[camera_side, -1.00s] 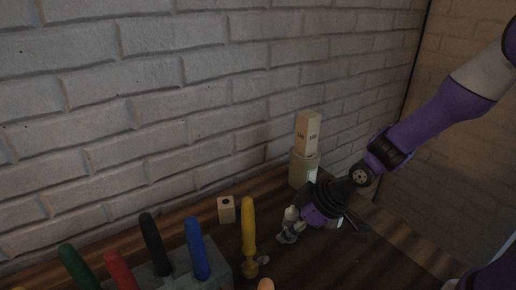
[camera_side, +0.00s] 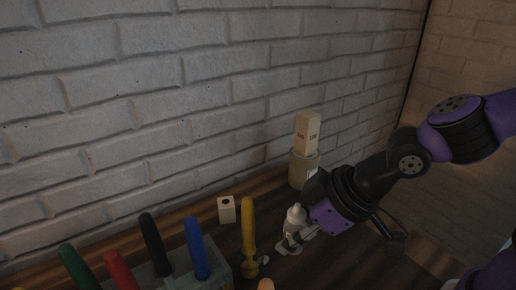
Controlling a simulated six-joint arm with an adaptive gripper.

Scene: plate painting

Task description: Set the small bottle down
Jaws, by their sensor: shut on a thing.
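The small bottle (camera_side: 295,216) is whitish with a narrower top and looks upright. It is at the lower middle of the side view, just right of the yellow-handled tool. My gripper (camera_side: 294,237) comes in from the right, tilted, and is shut on the bottle. The fingers hide part of its lower body. Whether its base touches the wooden table (camera_side: 345,262) is hard to tell; a pale patch shows just below it.
A yellow-handled tool (camera_side: 248,225) stands close left of the bottle. A small wooden block (camera_side: 227,210) is further left. A round container (camera_side: 302,168) with a tall block (camera_side: 307,132) stands behind. Blue (camera_side: 197,248), black, red and green handles stand at the lower left.

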